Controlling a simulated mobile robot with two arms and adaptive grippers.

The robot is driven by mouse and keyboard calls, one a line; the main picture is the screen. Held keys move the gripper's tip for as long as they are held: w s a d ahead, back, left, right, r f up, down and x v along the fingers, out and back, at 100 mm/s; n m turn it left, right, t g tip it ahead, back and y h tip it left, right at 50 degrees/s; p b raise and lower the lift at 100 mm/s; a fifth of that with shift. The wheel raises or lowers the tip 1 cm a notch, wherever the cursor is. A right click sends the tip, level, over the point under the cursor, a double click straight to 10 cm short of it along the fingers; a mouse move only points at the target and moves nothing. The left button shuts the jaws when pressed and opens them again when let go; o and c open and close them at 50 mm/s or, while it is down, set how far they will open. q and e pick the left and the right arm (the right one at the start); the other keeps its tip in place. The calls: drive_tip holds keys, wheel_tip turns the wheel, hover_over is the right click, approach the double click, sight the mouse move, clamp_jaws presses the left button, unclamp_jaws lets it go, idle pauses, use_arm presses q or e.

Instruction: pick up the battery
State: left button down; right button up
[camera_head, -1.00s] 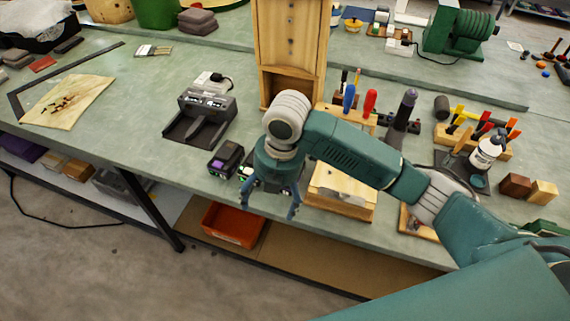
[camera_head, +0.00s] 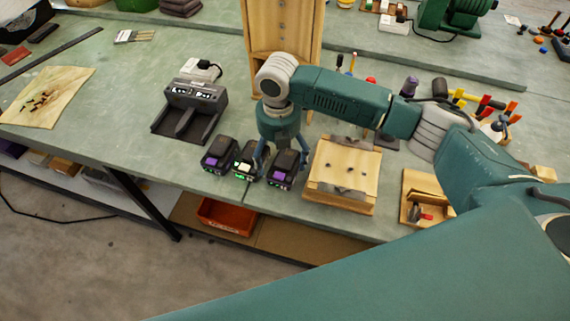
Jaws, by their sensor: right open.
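Three dark batteries with purple marks stand in a row near the front edge of the bench: a left battery (camera_head: 219,155), a middle battery (camera_head: 247,168) with a lit green display, and a right battery (camera_head: 284,172). The gripper hides part of the right and middle batteries. My left gripper is not in view.
A black charger (camera_head: 191,106) stands behind the left battery. A wooden block (camera_head: 343,177) sits close to the right of the gripper, and a wooden cabinet (camera_head: 283,30) rises behind. An orange bin (camera_head: 227,216) is on the shelf below.

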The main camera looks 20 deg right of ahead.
sight(280, 159)
wheel_tip(280, 159, down, 3)
drive_tip(key=shift+s+d+f+p, duration=0.1)
drive_tip(key=shift+p, duration=0.25)
drive_tip(key=shift+f, duration=0.15)
drive_tip(key=c, duration=1.3)
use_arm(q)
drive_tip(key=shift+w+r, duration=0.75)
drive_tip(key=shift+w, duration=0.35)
use_arm(e)
drive_tip(key=shift+r, duration=0.2)
